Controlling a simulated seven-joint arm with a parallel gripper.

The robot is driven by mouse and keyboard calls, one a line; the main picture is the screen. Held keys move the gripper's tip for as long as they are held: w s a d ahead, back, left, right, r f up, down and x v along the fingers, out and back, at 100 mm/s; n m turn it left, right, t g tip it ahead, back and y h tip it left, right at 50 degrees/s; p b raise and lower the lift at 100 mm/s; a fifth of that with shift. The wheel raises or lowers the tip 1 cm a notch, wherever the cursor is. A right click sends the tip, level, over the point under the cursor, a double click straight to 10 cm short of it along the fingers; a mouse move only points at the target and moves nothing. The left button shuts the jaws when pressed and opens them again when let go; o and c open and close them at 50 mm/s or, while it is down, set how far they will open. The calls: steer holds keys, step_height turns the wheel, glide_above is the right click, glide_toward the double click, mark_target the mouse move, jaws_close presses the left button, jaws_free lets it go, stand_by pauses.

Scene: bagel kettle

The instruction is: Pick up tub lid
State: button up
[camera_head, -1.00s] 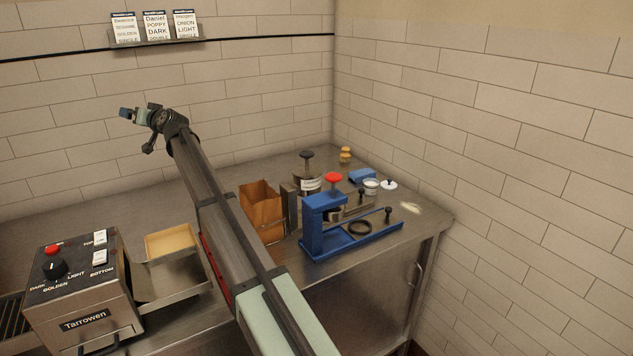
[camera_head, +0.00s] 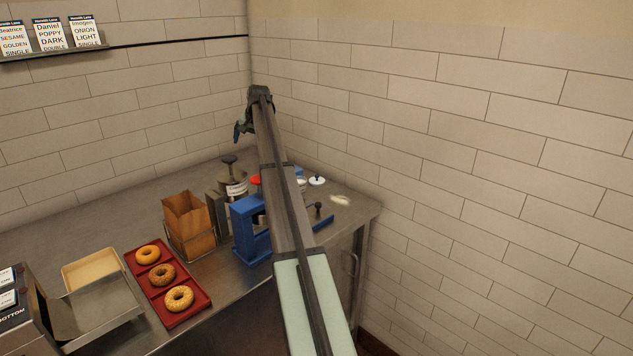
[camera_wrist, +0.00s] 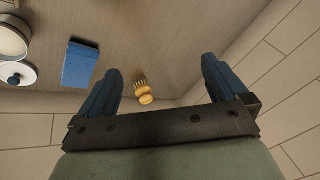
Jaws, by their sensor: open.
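The tub lid (camera_head: 317,181), a white disc with a small dark knob, lies on the steel counter near the back right, beside the small tub (camera_head: 301,182). My arm partly hides the tub. In the wrist view the lid (camera_wrist: 25,71) is at the far left edge, just below the round tub (camera_wrist: 12,42) with pale contents. My gripper (camera_head: 240,131) is raised above the counter's back corner, apart from the lid. In the wrist view the blue fingers of my gripper (camera_wrist: 161,68) are spread wide with nothing held, and the lid is well to their left.
A blue block (camera_wrist: 80,64) and a yellow-orange brush-like item (camera_wrist: 143,91) lie near the fingers in the wrist view. A blue press (camera_head: 245,230), a paper bag (camera_head: 188,222), a lidded canister (camera_head: 233,186) and a red tray (camera_head: 187,312) of bagels share the counter. Tiled walls close the corner.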

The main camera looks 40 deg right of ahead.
mark_target(317, 175)
steer(key=s+d+f+m+g, duration=0.1)
steer(key=s+d+m+g, duration=0.4)
steer(key=s+d, duration=1.3)
steer(key=f, duration=0.4)
steer(key=w+f, duration=0.1)
steer(key=f, duration=0.9)
steer(key=shift+w+d, duration=0.15)
steer(key=shift+d, duration=0.2)
steer(key=shift+c, duration=0.3)
steer(key=c, duration=1)
